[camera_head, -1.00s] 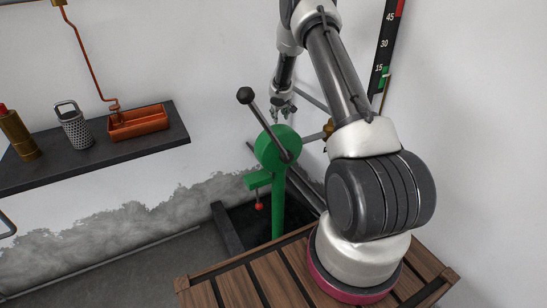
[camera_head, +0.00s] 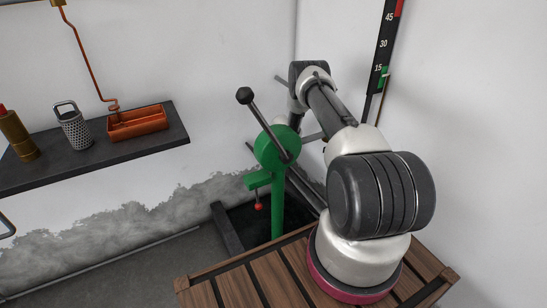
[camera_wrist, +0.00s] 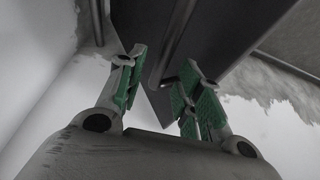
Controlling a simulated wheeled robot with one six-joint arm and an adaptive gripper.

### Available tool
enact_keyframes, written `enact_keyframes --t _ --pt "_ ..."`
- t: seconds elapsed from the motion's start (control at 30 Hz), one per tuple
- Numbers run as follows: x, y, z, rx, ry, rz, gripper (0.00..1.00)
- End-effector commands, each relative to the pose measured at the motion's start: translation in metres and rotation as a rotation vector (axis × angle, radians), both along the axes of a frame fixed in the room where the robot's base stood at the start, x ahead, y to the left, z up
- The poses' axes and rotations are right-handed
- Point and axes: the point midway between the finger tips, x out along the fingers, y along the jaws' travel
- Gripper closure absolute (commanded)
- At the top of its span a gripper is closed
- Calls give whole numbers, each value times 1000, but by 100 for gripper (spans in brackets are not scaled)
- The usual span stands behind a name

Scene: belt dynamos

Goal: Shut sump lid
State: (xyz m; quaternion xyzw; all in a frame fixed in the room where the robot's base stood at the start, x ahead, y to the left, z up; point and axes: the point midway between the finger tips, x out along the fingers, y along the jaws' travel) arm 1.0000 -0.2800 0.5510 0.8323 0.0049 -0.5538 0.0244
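In the wrist view, a dark flat panel (camera_wrist: 225,25), which looks like the sump lid, fills the upper middle. A thin bar (camera_wrist: 178,40) runs along its face. My gripper (camera_wrist: 163,60) has its two green-padded fingers spread apart, one on each side of the panel's near corner and the bar. I cannot tell whether either finger touches them. In the head view, the dark sump opening (camera_head: 248,218) lies in the floor behind the green post. My gripper is hidden there behind my arm and the green wheel, and the lid is not clearly visible.
A green hand-lever device (camera_head: 277,150) with a red knob (camera_head: 259,206) stands before the opening. A shelf (camera_head: 60,172) at left holds a copper tray (camera_head: 138,122), a grater (camera_head: 72,128) and a brass cylinder (camera_head: 18,135). A gauge (camera_head: 382,55) hangs on the wall.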

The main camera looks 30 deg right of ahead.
Motion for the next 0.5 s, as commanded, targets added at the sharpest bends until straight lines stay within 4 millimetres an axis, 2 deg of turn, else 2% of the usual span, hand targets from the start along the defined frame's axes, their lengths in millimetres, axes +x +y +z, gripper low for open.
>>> enact_keyframes --t 0.13,0.5 --pt "1 -1 -7 -1 2 -1 65" --pt "1 -1 -9 -2 3 -2 65"
